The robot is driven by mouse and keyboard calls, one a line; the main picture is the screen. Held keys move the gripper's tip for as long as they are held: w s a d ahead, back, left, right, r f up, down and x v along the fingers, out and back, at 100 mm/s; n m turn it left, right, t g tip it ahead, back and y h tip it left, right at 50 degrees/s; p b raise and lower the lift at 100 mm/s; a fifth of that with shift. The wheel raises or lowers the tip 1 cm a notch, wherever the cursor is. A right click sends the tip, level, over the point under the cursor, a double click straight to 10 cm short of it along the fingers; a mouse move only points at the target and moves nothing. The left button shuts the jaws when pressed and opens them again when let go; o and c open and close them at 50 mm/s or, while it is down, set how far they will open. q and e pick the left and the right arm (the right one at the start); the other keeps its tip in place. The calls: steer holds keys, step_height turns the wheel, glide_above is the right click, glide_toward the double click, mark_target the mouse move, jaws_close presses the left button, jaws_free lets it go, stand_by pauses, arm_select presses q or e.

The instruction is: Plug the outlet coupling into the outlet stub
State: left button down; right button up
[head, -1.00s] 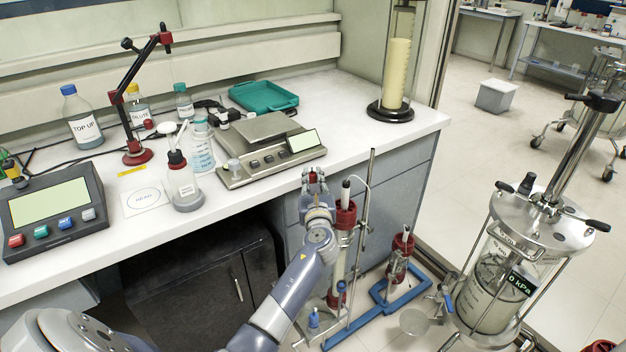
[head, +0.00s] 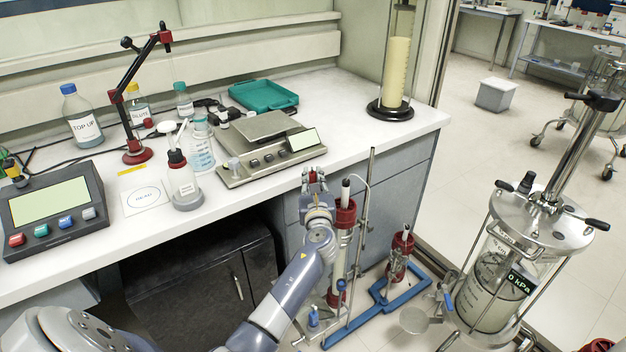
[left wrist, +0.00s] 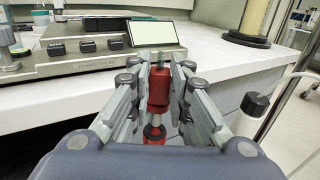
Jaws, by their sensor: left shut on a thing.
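My left gripper (head: 315,176) is in front of the bench's front edge, left of the column with red end fittings (head: 343,240). In the left wrist view my left gripper (left wrist: 159,72) is shut on a red cylindrical coupling (left wrist: 158,90), which looks like the outlet coupling. A pale ring and more red show below it, between the fingers. In the head view the gripper and wrist mostly hide the coupling. I cannot make out the outlet stub for certain. My right gripper is not in view.
The bench (head: 240,190) holds a balance (head: 262,150), bottles and a teal tray (head: 263,95). A metal rod (head: 366,200) rises beside the column from a blue base (head: 345,330). A pressure vessel (head: 490,285) stands at right.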

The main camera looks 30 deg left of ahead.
arm_select(q)
steer(key=shift+f+b, duration=1.15)
steer(key=shift+f, duration=0.5)
steer(key=c, duration=1.4)
jaws_free()
steer(key=v, duration=1.2)
